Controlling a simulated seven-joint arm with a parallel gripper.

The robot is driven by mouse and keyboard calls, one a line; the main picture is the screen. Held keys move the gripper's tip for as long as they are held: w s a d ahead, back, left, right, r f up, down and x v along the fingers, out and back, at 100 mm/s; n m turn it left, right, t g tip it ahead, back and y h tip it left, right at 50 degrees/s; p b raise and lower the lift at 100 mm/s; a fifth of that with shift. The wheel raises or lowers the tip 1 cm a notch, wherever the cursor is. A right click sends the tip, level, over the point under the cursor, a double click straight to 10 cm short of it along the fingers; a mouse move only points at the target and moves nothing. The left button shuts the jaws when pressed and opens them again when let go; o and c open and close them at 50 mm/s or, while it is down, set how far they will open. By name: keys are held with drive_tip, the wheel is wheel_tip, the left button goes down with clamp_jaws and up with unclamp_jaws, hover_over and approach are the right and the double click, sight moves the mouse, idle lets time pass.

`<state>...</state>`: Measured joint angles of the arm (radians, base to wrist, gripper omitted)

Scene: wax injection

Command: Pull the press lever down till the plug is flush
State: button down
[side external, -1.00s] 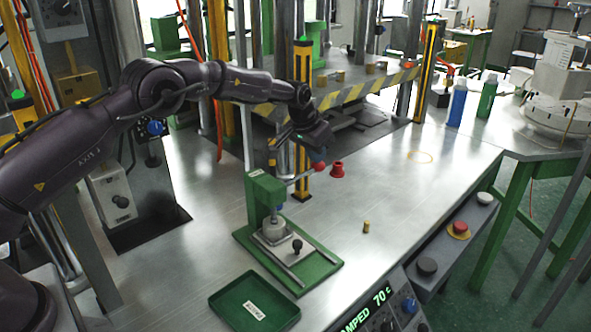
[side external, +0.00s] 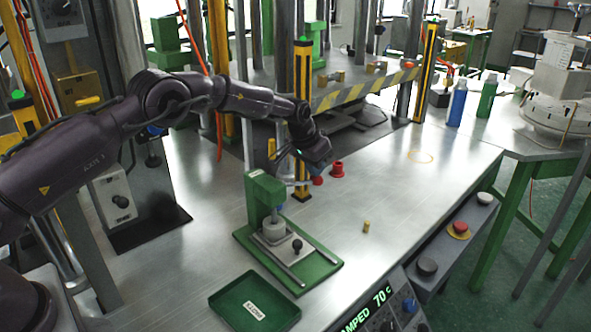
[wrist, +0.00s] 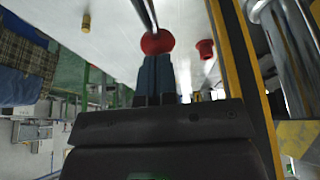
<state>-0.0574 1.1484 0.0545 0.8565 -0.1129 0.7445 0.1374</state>
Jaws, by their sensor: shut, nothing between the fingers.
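The green press (side external: 264,200) stands on its green base plate (side external: 312,277). Its lever (side external: 298,184) runs about level to the right and ends in a red knob (side external: 317,181). My gripper (side external: 314,172) is shut and empty, with its fingertips at the top of the knob. In the wrist view the closed fingers (wrist: 157,60) meet the red knob (wrist: 157,42), with the lever rod (wrist: 144,12) beyond it. Under the press ram sits a pale grey cylinder (side external: 273,231). I cannot make out the plug or whether it is flush.
A red cup-shaped part (side external: 337,169) stands just right of the knob. A small brass cylinder (side external: 366,226) stands on the open bench. A green tray (side external: 222,299) lies in front of the press. A yellow post (side external: 302,120) rises close behind my gripper.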

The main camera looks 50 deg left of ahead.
wheel_tip(320, 180, up, 12)
idle(1.2)
idle(0.5)
drive_tip(key=s+d+r, duration=0.1)
drive_tip(key=s+r, duration=0.2)
drive_tip(key=s, duration=1.1)
drive_tip(key=s+d+r, duration=0.2)
drive_tip(key=s+r, duration=0.1)
drive_tip(key=s, duration=1.2)
drive_tip(key=s+d+r+t, duration=0.1)
drive_tip(key=s+r, duration=0.3)
drive_tip(key=s, duration=1)
drive_tip(key=shift+s+d, duration=0.25)
drive_tip(key=shift+s, duration=0.1)
drive_tip(key=shift+r, duration=0.1)
